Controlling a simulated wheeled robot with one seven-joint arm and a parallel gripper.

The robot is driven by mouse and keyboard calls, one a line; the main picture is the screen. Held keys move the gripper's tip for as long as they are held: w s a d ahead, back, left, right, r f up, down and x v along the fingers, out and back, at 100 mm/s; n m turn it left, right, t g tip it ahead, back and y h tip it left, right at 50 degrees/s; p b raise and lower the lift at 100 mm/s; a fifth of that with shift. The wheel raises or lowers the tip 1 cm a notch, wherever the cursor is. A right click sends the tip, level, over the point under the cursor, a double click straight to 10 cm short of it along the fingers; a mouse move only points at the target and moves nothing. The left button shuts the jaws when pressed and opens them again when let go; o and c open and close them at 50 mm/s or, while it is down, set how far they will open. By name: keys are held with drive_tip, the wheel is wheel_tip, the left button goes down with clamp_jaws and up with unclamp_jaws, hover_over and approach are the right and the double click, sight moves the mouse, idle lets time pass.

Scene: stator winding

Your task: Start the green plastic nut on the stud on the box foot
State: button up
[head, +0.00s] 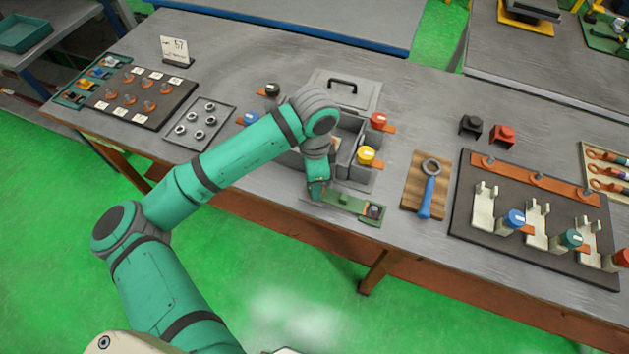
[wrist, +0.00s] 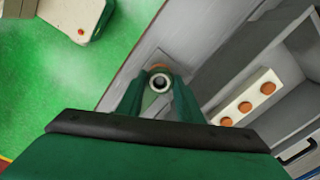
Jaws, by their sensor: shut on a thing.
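My gripper (wrist: 160,88) is shut on a small ring-shaped nut (wrist: 160,82), which shows a pale metallic rim and a dark bore between the green fingers. Its green colour cannot be made out here. A bit of orange-copper (wrist: 159,67) shows just beyond it, above a grey plate (wrist: 150,58) beside the box; whether this is the stud, and whether the nut touches it, I cannot tell. In the head view my gripper (head: 317,190) points down at the front of the grey box (head: 343,160), and the nut is hidden.
The open box has walled compartments; a white block (wrist: 246,98) with three orange discs is inside. A green strip (head: 345,203) with a dark knob lies right of my gripper near the table edge. A blue-handled wrench (head: 428,190) lies right; a tray of nuts (head: 200,122) lies left.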

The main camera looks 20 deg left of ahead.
drive_tip(key=o, duration=1.1)
drive_tip(key=shift+r, duration=0.1)
drive_tip(key=shift+r, duration=3.4)
